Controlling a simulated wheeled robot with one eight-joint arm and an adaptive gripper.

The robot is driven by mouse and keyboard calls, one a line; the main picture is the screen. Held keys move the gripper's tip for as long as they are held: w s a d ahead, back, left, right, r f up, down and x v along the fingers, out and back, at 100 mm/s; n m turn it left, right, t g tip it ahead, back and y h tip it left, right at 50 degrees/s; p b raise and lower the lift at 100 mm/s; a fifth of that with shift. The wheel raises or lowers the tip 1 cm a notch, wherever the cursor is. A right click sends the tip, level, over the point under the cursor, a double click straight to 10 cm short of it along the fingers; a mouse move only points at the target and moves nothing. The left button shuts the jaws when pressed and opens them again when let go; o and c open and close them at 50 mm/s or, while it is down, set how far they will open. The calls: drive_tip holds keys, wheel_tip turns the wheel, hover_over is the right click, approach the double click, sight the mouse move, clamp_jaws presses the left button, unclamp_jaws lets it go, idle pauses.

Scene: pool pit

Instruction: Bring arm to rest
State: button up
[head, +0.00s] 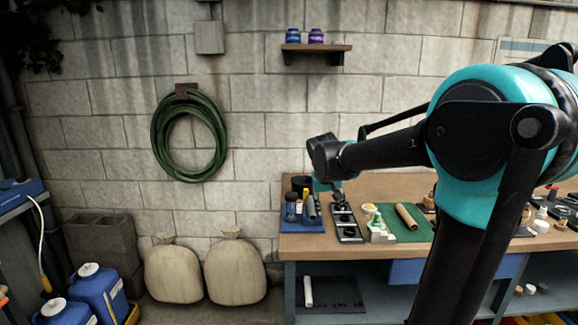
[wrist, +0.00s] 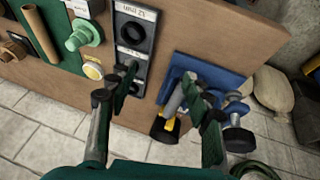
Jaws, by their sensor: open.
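My arm reaches from the right over the workbench (head: 300,248) in the head view, bent at a teal joint. My gripper (wrist: 158,95) shows in the wrist view with its two fingers spread wide and nothing held between them. In the head view the gripper (head: 328,186) is small and partly hidden by my wrist. It is over the left part of the bench, near the blue tray (head: 300,227) and the black slotted tray (head: 347,236). In the wrist view the fingers overlap the black tray (wrist: 150,15) and the blue tray (wrist: 228,78); their height above these cannot be told.
The blue tray holds a grey cylinder (wrist: 174,99) and dark and yellow items. A green mat (head: 424,234) carries a brown tube (head: 405,217). A hose (head: 156,143) and small shelf (head: 290,47) are on the wall. Sacks (head: 235,270) and blue jugs (head: 93,292) stand left.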

drive_tip(key=s+d+f+y, duration=0.1)
drive_tip(key=s+d+f, duration=0.1)
drive_tip(key=s+f, duration=0.6)
drive_tip(key=s+d+f+y, duration=0.1)
drive_tip(key=s+d+f, duration=0.2)
drive_tip(key=s+f, duration=0.6)
drive_tip(key=s, duration=0.7)
drive_tip(key=shift+s+d+f, duration=0.15)
drive_tip(key=shift+d+f, duration=0.15)
drive_tip(key=shift+c, duration=0.3)
